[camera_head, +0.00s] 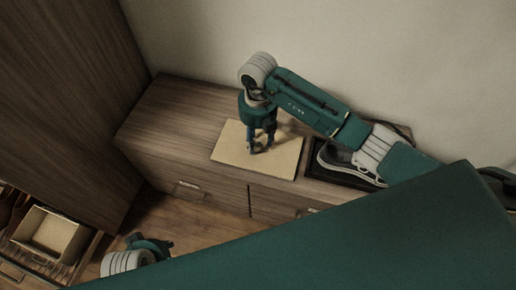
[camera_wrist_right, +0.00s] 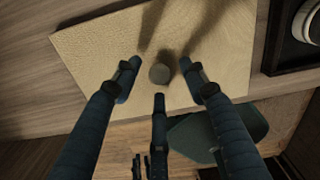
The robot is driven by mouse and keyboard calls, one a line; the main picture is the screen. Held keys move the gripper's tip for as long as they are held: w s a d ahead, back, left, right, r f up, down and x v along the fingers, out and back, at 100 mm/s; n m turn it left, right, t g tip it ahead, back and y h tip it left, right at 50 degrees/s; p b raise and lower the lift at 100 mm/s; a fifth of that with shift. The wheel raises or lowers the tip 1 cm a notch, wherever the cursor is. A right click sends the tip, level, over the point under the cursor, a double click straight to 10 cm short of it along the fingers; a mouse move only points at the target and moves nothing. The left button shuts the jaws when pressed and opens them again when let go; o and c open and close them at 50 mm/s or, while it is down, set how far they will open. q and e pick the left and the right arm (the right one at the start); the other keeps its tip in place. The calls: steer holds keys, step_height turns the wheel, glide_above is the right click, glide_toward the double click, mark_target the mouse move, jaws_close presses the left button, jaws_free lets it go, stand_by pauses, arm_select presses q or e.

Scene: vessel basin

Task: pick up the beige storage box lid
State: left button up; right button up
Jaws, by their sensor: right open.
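The beige storage box lid (camera_head: 232,142) lies flat on top of the wooden cabinet. It also shows in the right wrist view (camera_wrist_right: 95,50), with a small round grey knob (camera_wrist_right: 160,74) on it. My right gripper (camera_head: 259,148) points down over the lid. In the right wrist view its fingers (camera_wrist_right: 159,84) are spread around the knob, with visible gaps; contact with the lid is unclear. My left gripper (camera_head: 150,245) is only partly in view at the lower left of the head view, away from the lid, and its fingers cannot be made out.
A dark tray (camera_head: 318,172) with a black and white shoe (camera_head: 345,165) sits right of the lid, under my right arm. An open beige box (camera_head: 48,232) stands at the lower left. A tall wooden cabinet (camera_head: 65,100) rises on the left, and a wall stands behind.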

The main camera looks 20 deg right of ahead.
steer(key=shift+f, duration=0.3)
jaws_close()
